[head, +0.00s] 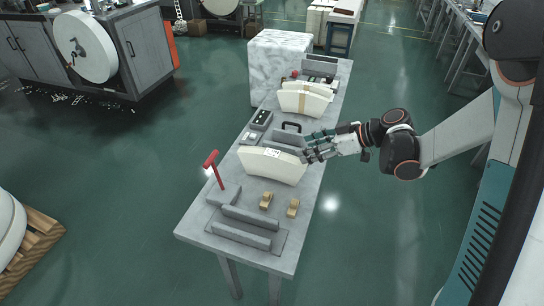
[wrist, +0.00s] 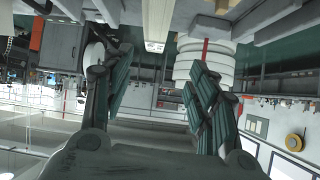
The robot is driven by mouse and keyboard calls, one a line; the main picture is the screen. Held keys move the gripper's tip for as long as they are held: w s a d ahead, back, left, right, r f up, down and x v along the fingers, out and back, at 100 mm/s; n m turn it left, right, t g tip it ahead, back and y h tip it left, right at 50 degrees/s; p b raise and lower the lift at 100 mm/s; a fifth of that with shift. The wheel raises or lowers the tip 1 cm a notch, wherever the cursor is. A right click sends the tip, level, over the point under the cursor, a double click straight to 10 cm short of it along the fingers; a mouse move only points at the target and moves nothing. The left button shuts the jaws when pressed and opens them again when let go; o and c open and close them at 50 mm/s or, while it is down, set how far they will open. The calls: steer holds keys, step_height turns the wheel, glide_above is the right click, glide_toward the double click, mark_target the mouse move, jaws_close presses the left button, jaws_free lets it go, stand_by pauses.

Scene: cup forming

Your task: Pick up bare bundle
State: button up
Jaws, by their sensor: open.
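On the grey table (head: 190,231) are a red-handled tool (head: 215,170), grey slotted rails (head: 240,235), two small tan blocks (head: 266,201) and a dark box (head: 262,119). A marbled white block (head: 277,65) stands behind. Green floor is free on both sides.

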mark_target(274, 153)
steer(key=shift+n+y, duration=0.4)
steer(key=shift+n, duration=0.2)
steer(key=x, duration=0.3)
steer(key=b+x, duration=0.1)
steer(key=x, duration=0.2)
steer(key=f+b+x, duration=0.1)
steer(key=x, duration=0.2)
steer(key=shift+w+d, duration=0.3)
steer(key=shift+d, duration=0.15)
steer(key=shift+w+b+x, duration=0.2)
steer(key=shift+b+x, duration=1.05)
steer(key=shift+x, duration=1.7)
steer(key=shift+r, duration=0.3)
jaws_close()
